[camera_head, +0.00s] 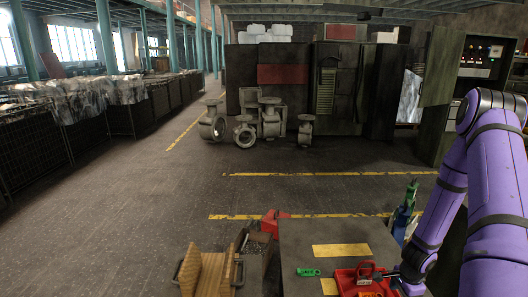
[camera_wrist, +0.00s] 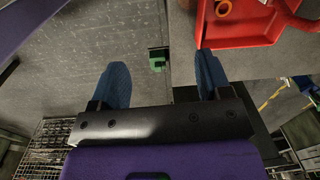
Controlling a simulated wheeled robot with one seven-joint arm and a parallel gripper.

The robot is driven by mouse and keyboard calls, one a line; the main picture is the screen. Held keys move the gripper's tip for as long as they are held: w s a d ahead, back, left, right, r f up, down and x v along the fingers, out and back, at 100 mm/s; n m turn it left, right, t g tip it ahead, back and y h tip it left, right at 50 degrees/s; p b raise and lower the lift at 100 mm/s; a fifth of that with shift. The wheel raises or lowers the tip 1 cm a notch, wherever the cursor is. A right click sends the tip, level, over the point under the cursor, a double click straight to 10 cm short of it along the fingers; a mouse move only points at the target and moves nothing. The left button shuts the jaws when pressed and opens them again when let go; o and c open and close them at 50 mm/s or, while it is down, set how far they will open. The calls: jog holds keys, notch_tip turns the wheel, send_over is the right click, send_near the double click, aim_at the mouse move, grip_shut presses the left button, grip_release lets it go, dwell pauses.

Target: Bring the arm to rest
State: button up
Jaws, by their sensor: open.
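My arm (camera_head: 445,200) is purple with dark bands and reaches down from the right side of the head view toward the table. My gripper (camera_wrist: 160,82) shows in the wrist view with two blue fingertips spread wide apart. Nothing is between the fingers but the view of the surfaces below. In the head view the gripper's end is by the right edge of the table and is hard to make out.
A grey table (camera_head: 300,240) carries a red tray (camera_head: 345,281) and a green item (camera_head: 308,272). The red tray also shows in the wrist view (camera_wrist: 250,40), beyond the right finger. Valve castings (camera_head: 270,118) stand behind; open floor lies between.

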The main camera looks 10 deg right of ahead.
jog(key=w+a+r+n+t, duration=0.1)
jog(key=w+a+r+n, duration=0.15)
jog(key=r, duration=0.55)
jog(key=w+a+r+n+t, duration=0.1)
jog(key=w+a+r+n, duration=0.15)
jog(key=r, duration=0.55)
jog(key=w+a+r+n+t, duration=0.1)
jog(key=w+a+r+n, duration=0.2)
jog(key=r, duration=0.6)
jog(key=s+a+r+n, duration=0.2)
jog(key=a+r, duration=0.3)
jog(key=r, duration=0.2)
jog(key=s+a+r+n, duration=0.25)
jog(key=a+r, duration=0.25)
jog(key=r, duration=0.3)
jog(key=s+a+r+n+t, duration=0.1)
jog(key=s+a+r+n, duration=0.2)
jog(key=s+r, duration=0.3)
jog(key=s+a+r+n, duration=0.4)
jog(key=s+a+r, duration=0.1)
jog(key=s, duration=0.6)
jog(key=shift+s+a+r+t, duration=0.2)
jog(key=shift+r+t, duration=0.2)
jog(key=shift+r, duration=0.25)
